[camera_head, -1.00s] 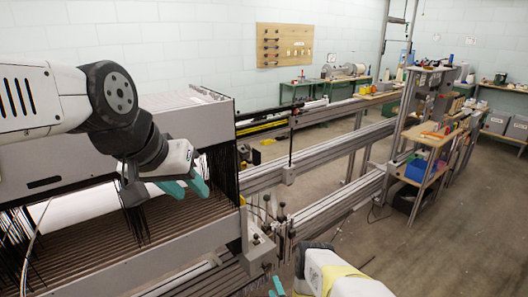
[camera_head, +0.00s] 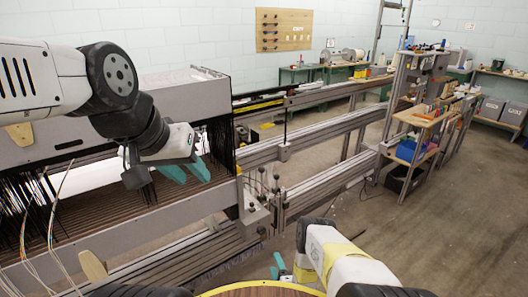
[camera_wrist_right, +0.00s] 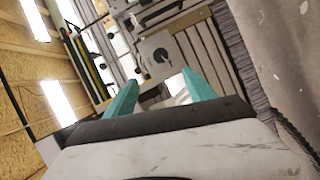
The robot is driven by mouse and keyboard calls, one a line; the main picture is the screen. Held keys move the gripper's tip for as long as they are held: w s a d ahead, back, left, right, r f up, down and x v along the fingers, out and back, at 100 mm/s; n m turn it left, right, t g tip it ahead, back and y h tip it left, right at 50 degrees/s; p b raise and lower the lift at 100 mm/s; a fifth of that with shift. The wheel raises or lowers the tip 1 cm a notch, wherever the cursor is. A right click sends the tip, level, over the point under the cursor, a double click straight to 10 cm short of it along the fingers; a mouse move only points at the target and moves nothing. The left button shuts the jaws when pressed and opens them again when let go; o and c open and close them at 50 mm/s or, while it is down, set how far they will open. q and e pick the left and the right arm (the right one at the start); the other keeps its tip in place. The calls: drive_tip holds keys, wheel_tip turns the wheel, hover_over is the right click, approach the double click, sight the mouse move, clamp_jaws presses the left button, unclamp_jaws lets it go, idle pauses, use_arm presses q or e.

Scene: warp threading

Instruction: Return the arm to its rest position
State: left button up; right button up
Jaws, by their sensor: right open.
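My left arm comes in from the left in the head view. Its gripper (camera_head: 186,172) has two teal fingers standing apart over the dark rows of the loom (camera_head: 130,205), with nothing visible between them. My right arm is low in the middle of the head view. Its gripper (camera_head: 279,268) is partly hidden by its own wrist and points toward the loom's lower rails. In the right wrist view the right gripper (camera_wrist_right: 158,92) is open and empty, its teal fingers wide apart, with a grey plate (camera_wrist_right: 158,55) and rails beyond them.
Pale threads (camera_head: 62,200) hang at the loom's left side. Long grey rails (camera_head: 330,135) run to a shelf stand (camera_head: 425,118) with a blue bin (camera_head: 408,151). A round brown top with a yellow rim (camera_head: 262,284) shows at the bottom edge. The floor (camera_head: 440,225) at right is clear.

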drive_tip(key=w+d+r+m+g+h, duration=0.1)
drive_tip(key=w+d+r+m, duration=0.1)
drive_tip(key=w+r, duration=0.75)
drive_tip(key=w+d+r+m+g, duration=0.1)
drive_tip(key=w+d+r+m, duration=0.1)
drive_tip(key=w+r, duration=0.75)
drive_tip(key=s+d+r+m+g+h, duration=0.1)
drive_tip(key=d+r+m+g, duration=0.1)
drive_tip(key=r, duration=1.1)
drive_tip(key=s+d+r+m+g, duration=0.1)
drive_tip(key=r+m, duration=0.2)
drive_tip(key=r, duration=0.9)
drive_tip(key=s+d+r+m+g, duration=0.25)
drive_tip(key=s+r+m, duration=0.25)
drive_tip(key=s+r, duration=1.25)
drive_tip(key=s+r+m+g, duration=0.2)
drive_tip(key=s+m, duration=0.1)
drive_tip(key=s, duration=2.2)
drive_tip(key=shift+s+a+r+m+g, duration=0.15)
drive_tip(key=shift+r+m+g, duration=0.05)
drive_tip(key=shift+m+g, duration=0.2)
